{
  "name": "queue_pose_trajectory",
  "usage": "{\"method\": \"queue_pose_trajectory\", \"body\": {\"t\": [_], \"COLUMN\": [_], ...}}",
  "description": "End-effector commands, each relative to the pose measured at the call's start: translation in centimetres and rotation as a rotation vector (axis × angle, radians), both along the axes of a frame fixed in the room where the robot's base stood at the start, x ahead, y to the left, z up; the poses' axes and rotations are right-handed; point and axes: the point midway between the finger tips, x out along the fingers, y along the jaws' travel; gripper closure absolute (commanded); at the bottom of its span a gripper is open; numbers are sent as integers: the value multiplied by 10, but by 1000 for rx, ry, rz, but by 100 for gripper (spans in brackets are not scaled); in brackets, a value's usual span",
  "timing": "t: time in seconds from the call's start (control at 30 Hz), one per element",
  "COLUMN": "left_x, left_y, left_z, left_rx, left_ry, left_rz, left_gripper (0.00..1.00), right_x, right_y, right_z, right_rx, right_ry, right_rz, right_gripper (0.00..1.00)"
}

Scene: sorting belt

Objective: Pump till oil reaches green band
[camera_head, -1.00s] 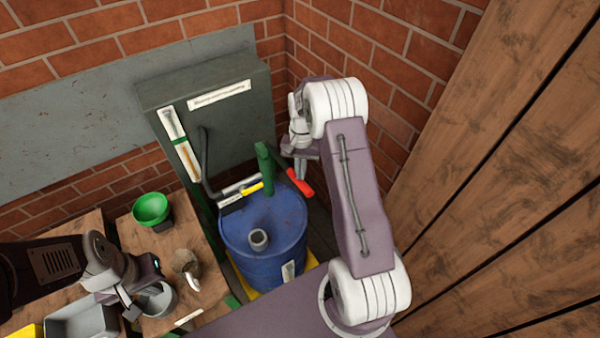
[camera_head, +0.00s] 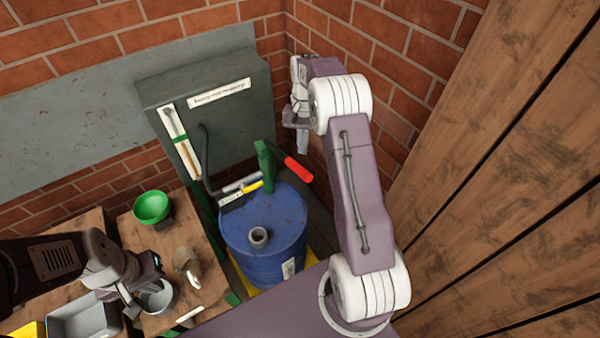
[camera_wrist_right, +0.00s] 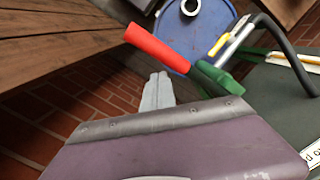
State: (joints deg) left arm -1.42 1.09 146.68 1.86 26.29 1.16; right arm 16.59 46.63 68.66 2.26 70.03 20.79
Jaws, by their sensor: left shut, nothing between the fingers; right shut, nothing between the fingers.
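A blue drum (camera_head: 285,225) bears a green hand pump (camera_head: 264,165) with a red-gripped handle (camera_head: 299,169); the handle also shows in the right wrist view (camera_wrist_right: 158,46). A white gauge (camera_head: 172,122) with a green band (camera_head: 180,138) is on the dark green tank (camera_head: 235,120). Amber oil (camera_head: 189,160) shows in the gauge, its top close below the band. My right gripper (camera_head: 302,151) is shut and empty, just above the handle in the head view; its fingers also show in the right wrist view (camera_wrist_right: 158,90). My left gripper (camera_head: 134,307) is shut beside a grey cup (camera_head: 160,298).
A black hose (camera_head: 205,160) runs down the tank front. A green funnel or bowl (camera_head: 151,207), a grey tray (camera_head: 82,318) and a small jug (camera_head: 186,262) stand on the wooden bench (camera_head: 200,235) at left. Brick wall and a wooden wall (camera_head: 480,190) bound the right side.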

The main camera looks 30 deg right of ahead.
Motion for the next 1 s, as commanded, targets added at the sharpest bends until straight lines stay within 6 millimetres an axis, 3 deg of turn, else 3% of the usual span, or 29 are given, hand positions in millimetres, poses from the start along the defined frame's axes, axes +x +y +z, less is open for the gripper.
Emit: {"method": "queue_pose_trajectory", "body": {"t": [0.23,1.0], "left_x": [0,0], "left_y": [0,0], "left_z": [-4,-4], "left_rx": [0,0], "left_ry": [0,0], "left_rz": [0,0], "left_gripper": [100,100], "right_x": [2,2], "right_y": [-2,-2], "right_z": [25,27], "right_rx": [0,0], "right_ry": [-1,-1], "right_rz": [0,-1], "right_gripper": [100,100]}}
